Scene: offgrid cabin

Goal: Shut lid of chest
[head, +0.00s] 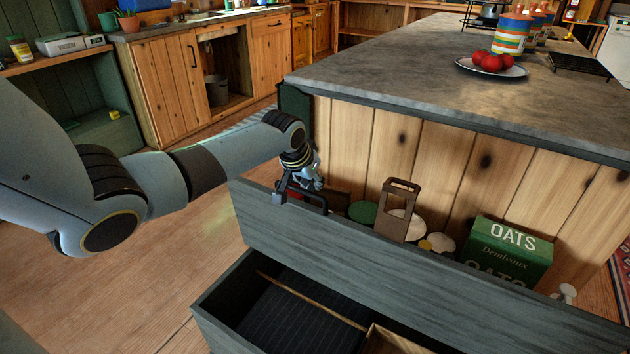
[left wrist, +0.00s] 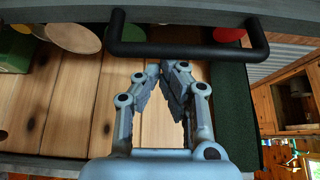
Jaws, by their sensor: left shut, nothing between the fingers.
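The chest (head: 212,322) is grey-blue wood and stands open at the bottom of the head view, with dark striped cloth inside. Its lid (head: 390,262) is raised and stands up along the far side. A black bar handle (head: 310,198) is on the lid near its left end; it also spans the top of the left wrist view (left wrist: 190,49). My left gripper (head: 309,182) is just behind the lid's top edge, by the handle. In the left wrist view its fingers (left wrist: 172,68) are shut and empty, pointing at the handle. Contact cannot be told. My right gripper is not in view.
Behind the lid stand a green oats box (head: 508,250), a brown wooden carrier (head: 398,210) and several round items, against a plank-sided island (head: 450,170). Its stone counter (head: 400,80) holds a plate of red fruit (head: 490,62). Wooden floor (head: 190,240) is clear left of the chest.

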